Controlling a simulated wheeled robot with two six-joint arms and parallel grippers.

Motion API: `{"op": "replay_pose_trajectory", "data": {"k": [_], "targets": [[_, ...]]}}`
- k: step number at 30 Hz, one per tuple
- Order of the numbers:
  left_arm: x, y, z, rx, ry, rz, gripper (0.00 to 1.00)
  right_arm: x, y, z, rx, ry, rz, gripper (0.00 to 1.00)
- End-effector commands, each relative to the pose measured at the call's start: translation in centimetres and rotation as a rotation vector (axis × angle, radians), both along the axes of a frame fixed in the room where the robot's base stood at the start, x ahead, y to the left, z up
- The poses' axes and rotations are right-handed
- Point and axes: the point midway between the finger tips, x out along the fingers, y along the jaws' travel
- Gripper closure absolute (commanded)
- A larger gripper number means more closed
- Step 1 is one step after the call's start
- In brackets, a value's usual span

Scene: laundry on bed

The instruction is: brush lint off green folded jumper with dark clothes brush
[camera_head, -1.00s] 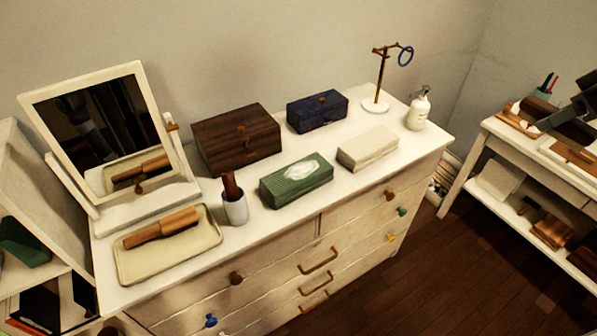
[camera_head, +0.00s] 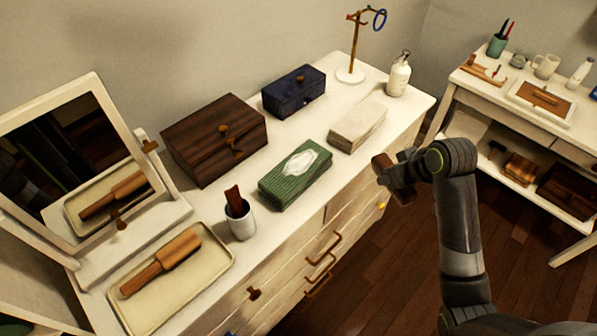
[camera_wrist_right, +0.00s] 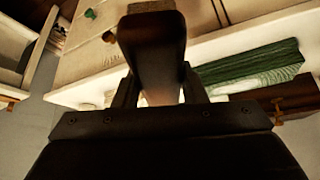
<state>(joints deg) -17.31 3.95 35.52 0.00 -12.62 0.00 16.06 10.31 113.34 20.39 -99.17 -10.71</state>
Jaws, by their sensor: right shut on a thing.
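The green folded jumper (camera_head: 282,190) lies on the white dresser top. A pale patch of lint (camera_head: 302,163) sits on it. In the right wrist view the jumper (camera_wrist_right: 255,68) is at the right. My right gripper (camera_head: 408,172) is to the right of the jumper, out past the dresser's front edge and apart from it. It is shut on the dark clothes brush (camera_head: 390,178), which also fills the upper middle of the right wrist view (camera_wrist_right: 150,48). My left gripper is not in view.
A white cup (camera_head: 241,222) stands left of the jumper, and a cream folded cloth (camera_head: 357,125) lies to its right. Behind are a brown box (camera_head: 212,140) and a blue box (camera_head: 293,92). A tray with a wooden brush (camera_head: 165,262) is at the left.

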Motion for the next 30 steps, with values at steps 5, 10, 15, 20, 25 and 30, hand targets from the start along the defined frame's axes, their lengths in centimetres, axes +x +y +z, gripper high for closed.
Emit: {"op": "replay_pose_trajectory", "data": {"k": [5, 10, 15, 20, 25, 30], "targets": [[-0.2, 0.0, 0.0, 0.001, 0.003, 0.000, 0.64, -4.9, 2.2, -2.0, 0.010, 0.004, -0.175, 0.80], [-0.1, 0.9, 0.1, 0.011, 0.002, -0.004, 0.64, -8.2, 2.3, -2.4, 0.005, 0.003, -0.322, 0.80], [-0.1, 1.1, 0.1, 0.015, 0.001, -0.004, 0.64, -9.7, 2.1, -2.5, 0.000, 0.001, -0.396, 0.80], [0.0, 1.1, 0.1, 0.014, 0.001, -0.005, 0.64, -9.9, 2.0, -2.5, -0.002, 0.000, -0.409, 0.80], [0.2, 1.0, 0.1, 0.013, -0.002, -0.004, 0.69, -9.9, 2.0, -2.5, -0.002, 0.000, -0.406, 0.80], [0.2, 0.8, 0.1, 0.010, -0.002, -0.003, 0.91, -9.9, 2.0, -2.5, -0.003, 0.000, -0.406, 0.80]]}}
